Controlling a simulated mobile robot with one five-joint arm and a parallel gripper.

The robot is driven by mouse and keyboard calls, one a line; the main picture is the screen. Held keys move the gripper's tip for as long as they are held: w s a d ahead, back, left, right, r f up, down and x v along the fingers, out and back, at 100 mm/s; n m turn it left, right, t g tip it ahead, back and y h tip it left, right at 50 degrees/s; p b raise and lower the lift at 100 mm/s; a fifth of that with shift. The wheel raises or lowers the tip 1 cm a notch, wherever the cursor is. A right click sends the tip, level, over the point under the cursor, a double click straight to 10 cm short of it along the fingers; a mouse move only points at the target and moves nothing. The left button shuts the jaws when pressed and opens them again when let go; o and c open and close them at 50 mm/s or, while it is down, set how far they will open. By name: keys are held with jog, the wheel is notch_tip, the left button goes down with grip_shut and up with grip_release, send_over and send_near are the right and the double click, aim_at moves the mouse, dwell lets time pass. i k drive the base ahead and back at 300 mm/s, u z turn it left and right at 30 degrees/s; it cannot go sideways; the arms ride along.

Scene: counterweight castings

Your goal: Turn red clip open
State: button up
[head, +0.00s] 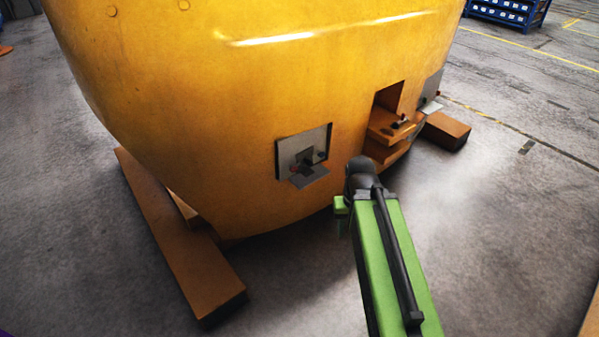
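A large yellow casting (230,110) fills the upper left and middle of the head view. A square grey plate (318,140) is set in its lower face, with a dark fitting and a grey tab below it. A small red part (294,170), perhaps the red clip, shows at the fitting's lower left; it is too small to tell its position. Another small red part (404,117) shows in the open recess to the right. My green arm reaches up from the bottom right, ending in a dark joint near the plate's lower right. I see no gripper fingers.
A long brown beam (180,240) lies on the floor under the casting's left side. A brown block (446,130) shows at its right. A blue rack (508,12) stands at the back right. The grey floor (510,230) is clear at right.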

aim_at(293, 167)
jog(key=u, duration=0.35)
jog(key=i, duration=1)
jog(key=z, duration=0.2)
jog(key=k, duration=0.5)
jog(key=u, duration=0.9)
jog(key=k, duration=0.6)
jog(key=u, duration=0.25)
jog(key=i, duration=1)
jog(key=u, duration=0.05)
